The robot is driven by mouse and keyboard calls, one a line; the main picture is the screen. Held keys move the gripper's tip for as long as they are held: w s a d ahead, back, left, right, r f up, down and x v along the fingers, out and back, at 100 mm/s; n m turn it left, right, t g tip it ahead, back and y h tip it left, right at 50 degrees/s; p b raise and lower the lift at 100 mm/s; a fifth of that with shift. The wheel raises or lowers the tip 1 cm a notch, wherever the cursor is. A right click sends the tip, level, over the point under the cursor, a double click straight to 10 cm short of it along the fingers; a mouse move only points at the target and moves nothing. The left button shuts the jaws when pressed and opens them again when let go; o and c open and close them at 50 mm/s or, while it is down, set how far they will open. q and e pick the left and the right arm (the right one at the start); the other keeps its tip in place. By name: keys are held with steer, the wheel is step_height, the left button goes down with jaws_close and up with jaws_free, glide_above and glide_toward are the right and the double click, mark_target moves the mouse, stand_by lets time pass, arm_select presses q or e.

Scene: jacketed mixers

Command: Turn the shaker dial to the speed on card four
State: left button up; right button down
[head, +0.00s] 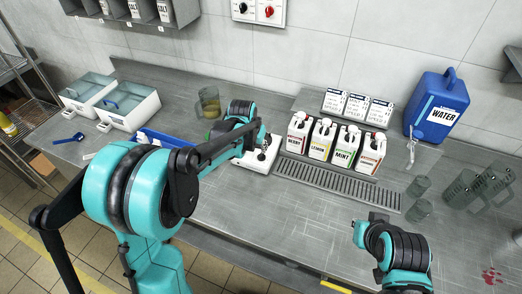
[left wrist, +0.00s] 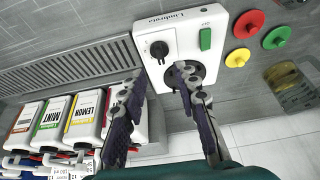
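The white shaker (head: 257,158) stands on the counter, mostly under my left gripper in the head view. The left wrist view shows its top (left wrist: 178,22), with a black dial (left wrist: 159,49), a green switch (left wrist: 206,39) and a round black part (left wrist: 185,76). The dial's marks are too small to read. My left gripper (left wrist: 161,72) is open above the shaker, its fingertips apart, near the dial and the round part; contact cannot be told. Three white cards (head: 357,106) stand behind the bottles, their text too small to read. My right gripper (head: 360,234) is at the lower right, its fingers unclear.
Several labelled bottles (head: 320,139) stand right of the shaker, behind a drain grate (head: 340,181). A blue water jug (head: 437,103) and clear jugs are further right. Coloured discs (left wrist: 237,57) and an amber mug (head: 209,102) are near the shaker. White tubs (head: 130,104) stand left.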

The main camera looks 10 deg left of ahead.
mark_target(261, 154)
arm_select(q)
steer(key=b+x, duration=0.2)
steer(key=x, duration=0.6)
steer(key=shift+w+d+f, duration=0.1)
steer(key=shift+w+f, duration=0.05)
steer(key=shift+f, duration=0.05)
jaws_close()
